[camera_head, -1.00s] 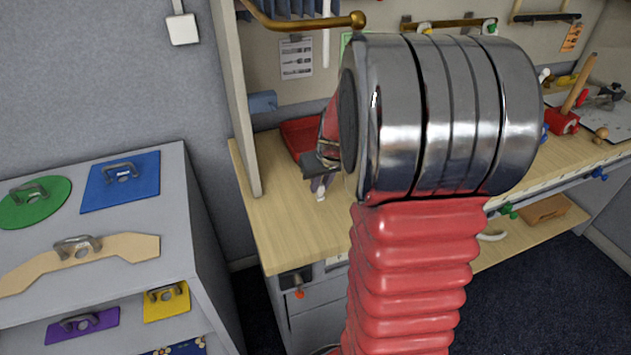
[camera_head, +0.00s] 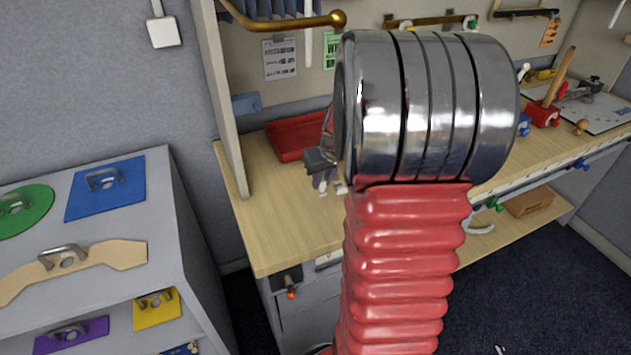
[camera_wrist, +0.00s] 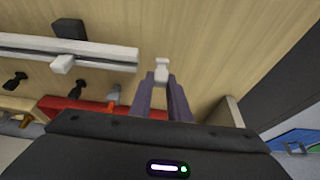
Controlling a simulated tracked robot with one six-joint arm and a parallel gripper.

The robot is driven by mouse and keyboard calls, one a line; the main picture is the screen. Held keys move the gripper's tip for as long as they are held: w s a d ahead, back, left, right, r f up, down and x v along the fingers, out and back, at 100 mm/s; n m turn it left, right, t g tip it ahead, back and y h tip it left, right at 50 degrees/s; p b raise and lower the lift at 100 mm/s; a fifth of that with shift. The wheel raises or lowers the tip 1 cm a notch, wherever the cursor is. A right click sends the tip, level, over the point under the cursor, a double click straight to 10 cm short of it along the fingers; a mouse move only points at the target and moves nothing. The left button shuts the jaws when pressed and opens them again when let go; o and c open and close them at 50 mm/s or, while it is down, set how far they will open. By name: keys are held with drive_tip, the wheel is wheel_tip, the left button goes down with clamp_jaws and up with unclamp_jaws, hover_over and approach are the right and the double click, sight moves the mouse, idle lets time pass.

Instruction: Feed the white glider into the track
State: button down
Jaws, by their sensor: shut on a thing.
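In the wrist view, the two purple fingers of my gripper (camera_wrist: 162,98) are closed on a small white glider (camera_wrist: 161,70), which sticks out beyond their tips. A pale track (camera_wrist: 105,56) with a dark slot line lies to the left. The glider is near the track's right end, with a narrow gap between them in the picture. In the head view, my gripper (camera_head: 324,180) hangs over the wooden bench, partly hidden by my arm. A small white bit beside its fingers may be the glider. I cannot make out the track there.
A black block (camera_wrist: 68,28) and a white block (camera_wrist: 62,64) sit at the track. A red tray (camera_head: 293,138) lies behind my gripper on the bench (camera_head: 280,215). A grey divider (camera_head: 217,100) stands at the bench's left end. Bare wood lies in front of my gripper.

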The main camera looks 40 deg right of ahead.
drive_tip(key=shift+s+d, duration=0.2)
drive_tip(key=shift+d, duration=0.55)
drive_tip(key=shift+s+d, duration=0.45)
drive_tip(key=shift+d, duration=1.05)
drive_tip(key=shift+s+d, duration=0.45)
drive_tip(key=shift+d, duration=1.05)
drive_tip(key=shift+s+d, duration=0.45)
drive_tip(key=shift+d, duration=1.05)
idle(2.2)
drive_tip(key=c, duration=1.6)
unclamp_jaws()
